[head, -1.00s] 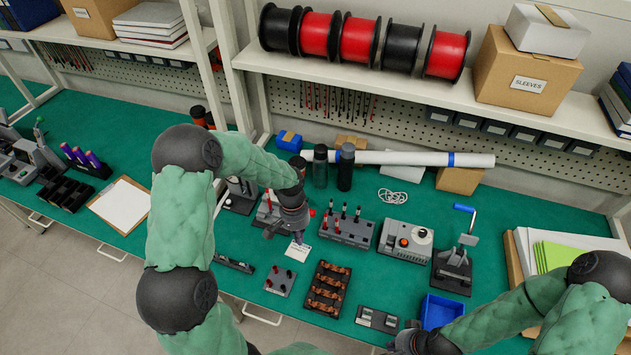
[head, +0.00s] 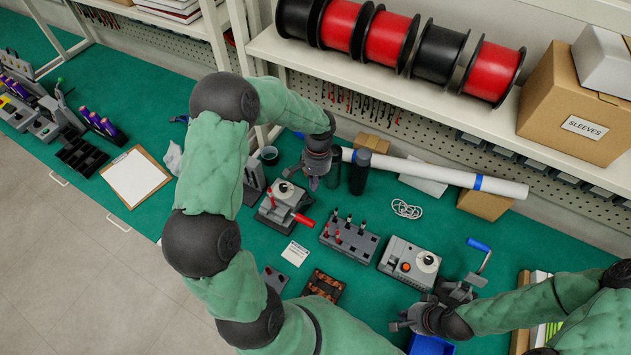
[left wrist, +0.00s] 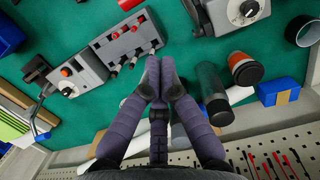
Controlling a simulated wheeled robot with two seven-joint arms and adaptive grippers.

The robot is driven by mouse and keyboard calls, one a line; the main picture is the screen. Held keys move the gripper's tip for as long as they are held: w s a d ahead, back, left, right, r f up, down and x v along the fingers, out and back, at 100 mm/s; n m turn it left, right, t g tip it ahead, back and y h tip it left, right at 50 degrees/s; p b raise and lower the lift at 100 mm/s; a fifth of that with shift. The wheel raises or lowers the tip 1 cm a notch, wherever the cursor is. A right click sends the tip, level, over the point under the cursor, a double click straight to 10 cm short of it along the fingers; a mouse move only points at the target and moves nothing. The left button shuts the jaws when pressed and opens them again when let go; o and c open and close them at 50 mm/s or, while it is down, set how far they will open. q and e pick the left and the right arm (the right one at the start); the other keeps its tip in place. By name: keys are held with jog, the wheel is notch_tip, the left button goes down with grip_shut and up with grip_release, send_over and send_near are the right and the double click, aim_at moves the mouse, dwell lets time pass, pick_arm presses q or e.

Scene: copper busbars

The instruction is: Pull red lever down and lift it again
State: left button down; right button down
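The red lever (head: 302,220) is the handle of a grey device with a round pale dial (head: 286,188) on the green bench. It points to the lower right and lies low beside the device. My left gripper (head: 314,184) is above and to the right of the device, apart from the lever. In the left wrist view its fingertips (left wrist: 160,75) are together with nothing between them. The device's dial body (left wrist: 245,10) shows at the top of that view. My right gripper (head: 398,326) is at the lower right by a blue bin; its finger opening is unclear.
A block with upright tools (head: 349,240) stands right of the lever, then a grey box with an orange button (head: 408,264) and a blue-handled press (head: 470,270). Dark bottles (head: 359,172) stand behind my left gripper. A shelf with reels (head: 395,37) overhangs the back.

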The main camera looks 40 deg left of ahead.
pick_arm(q)
jog(key=s+f+p, duration=0.1)
jog(key=s+f, duration=0.3)
jog(key=f, duration=0.5)
jog(key=shift+d+f, duration=0.25)
jog(key=shift+f, duration=0.05)
pick_arm(e)
jog(key=shift+w+r, duration=0.1)
jog(key=shift+r, duration=0.45)
